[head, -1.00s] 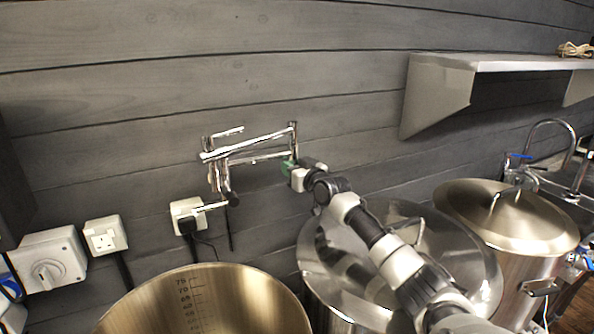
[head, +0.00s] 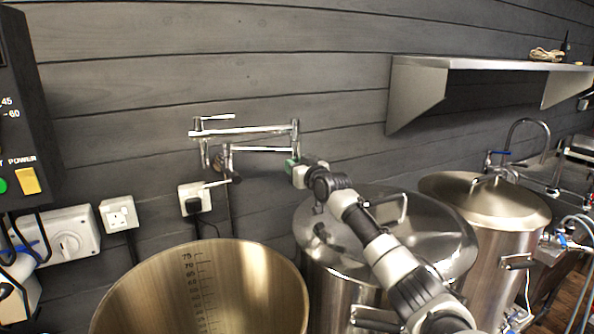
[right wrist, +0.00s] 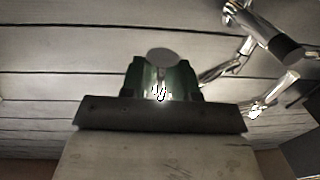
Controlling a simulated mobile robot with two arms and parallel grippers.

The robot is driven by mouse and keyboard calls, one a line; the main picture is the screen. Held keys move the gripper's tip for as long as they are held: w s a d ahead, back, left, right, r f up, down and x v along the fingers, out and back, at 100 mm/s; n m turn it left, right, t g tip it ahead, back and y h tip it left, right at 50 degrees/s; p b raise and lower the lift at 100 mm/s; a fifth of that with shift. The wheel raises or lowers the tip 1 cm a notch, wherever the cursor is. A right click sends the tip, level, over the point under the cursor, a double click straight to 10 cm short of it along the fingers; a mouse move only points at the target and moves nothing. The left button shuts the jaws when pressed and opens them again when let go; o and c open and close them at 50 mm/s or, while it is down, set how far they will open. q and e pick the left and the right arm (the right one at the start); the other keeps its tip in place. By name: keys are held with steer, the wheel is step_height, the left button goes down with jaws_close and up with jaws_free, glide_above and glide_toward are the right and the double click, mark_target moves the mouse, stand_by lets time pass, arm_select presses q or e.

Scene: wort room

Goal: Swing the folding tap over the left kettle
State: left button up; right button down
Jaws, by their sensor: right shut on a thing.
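The chrome folding tap (head: 245,132) is mounted on the grey plank wall, folded back on itself, with its spout end on the left. My right gripper (head: 294,165) is at the tap's right-hand elbow joint, shut on its lower end. In the right wrist view, the green fingers (right wrist: 161,75) close around a shiny metal part, and other tap pipes (right wrist: 245,55) show at the upper right. The left kettle (head: 130,300) is open, with a volume scale inside, below and in front of the tap. The tap's spout end hangs roughly above its back rim. My left gripper is out of view.
A lidded middle kettle (head: 448,240) stands under my right arm, and another lidded kettle (head: 490,200) is at right. Sockets (head: 118,215) and a control box (head: 18,120) are on the wall at left. A steel shelf (head: 480,64) is at upper right.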

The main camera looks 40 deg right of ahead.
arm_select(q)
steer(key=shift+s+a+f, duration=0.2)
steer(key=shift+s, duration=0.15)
arm_select(e)
steer(key=shift+s+a+f, duration=0.3)
steer(key=shift+s+a, duration=0.05)
steer(key=shift+a, duration=0.2)
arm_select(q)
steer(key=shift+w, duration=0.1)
arm_select(e)
steer(key=c, duration=1.1)
jaws_free()
steer(key=shift+a, duration=0.1)
steer(key=shift+o, duration=1.3)
steer(key=shift+w+a+r, duration=0.1)
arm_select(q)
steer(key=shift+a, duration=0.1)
arm_select(e)
steer(key=shift+r, duration=0.1)
arm_select(q)
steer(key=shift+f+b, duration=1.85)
steer(key=shift+b, duration=0.05)
arm_select(e)
steer(key=shift+s+a, duration=0.2)
steer(key=shift+s, duration=1.55)
steer(key=shift+s+a, duration=0.2)
steer(key=shift+s, duration=1.6)
steer(key=shift+s+a, duration=0.2)
steer(key=shift+s, duration=1.55)
